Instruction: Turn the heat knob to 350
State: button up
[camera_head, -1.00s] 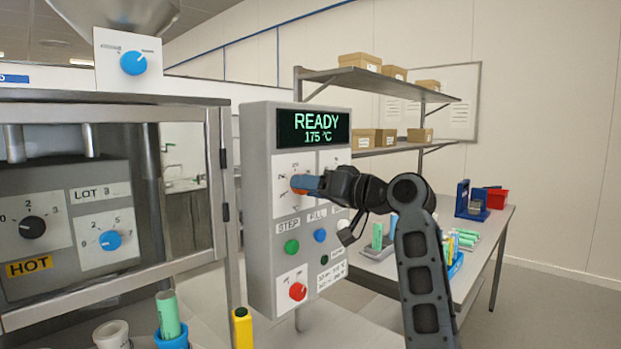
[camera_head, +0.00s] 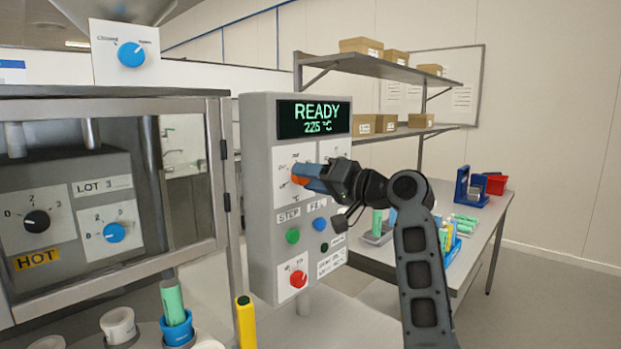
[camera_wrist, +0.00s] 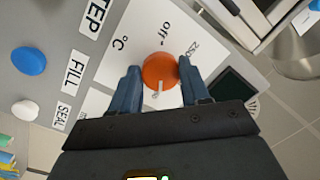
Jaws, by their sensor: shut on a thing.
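The orange heat knob (camera_wrist: 160,70) is on a white dial plate marked "°C", "off" and "250" in the wrist view. In the head view the knob (camera_head: 298,174) shows partly behind the fingers. My gripper (camera_wrist: 160,84) has a blue finger on each side of the knob and is shut on it. In the head view my gripper (camera_head: 305,176) reaches the panel from the right. The display (camera_head: 314,119) reads "READY" and what looks like 225 °C. Much of the dial scale is hidden by my gripper.
Below the dial are a green button (camera_head: 292,236), a blue button (camera_head: 320,224) and a red knob (camera_head: 298,279). A glass-fronted cabinet (camera_head: 110,90) stands close at left.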

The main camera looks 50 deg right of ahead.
jog(key=shift+f, duration=0.2)
jog(key=o, duration=1.1)
jog(key=shift+r, duration=0.15)
jog(key=shift+c, duration=0.2)
jog(key=s+d+b, duration=0.1)
jog(key=s, duration=0.6)
jog(key=shift+s+b, duration=0.35)
jog(key=shift+b, duration=0.05)
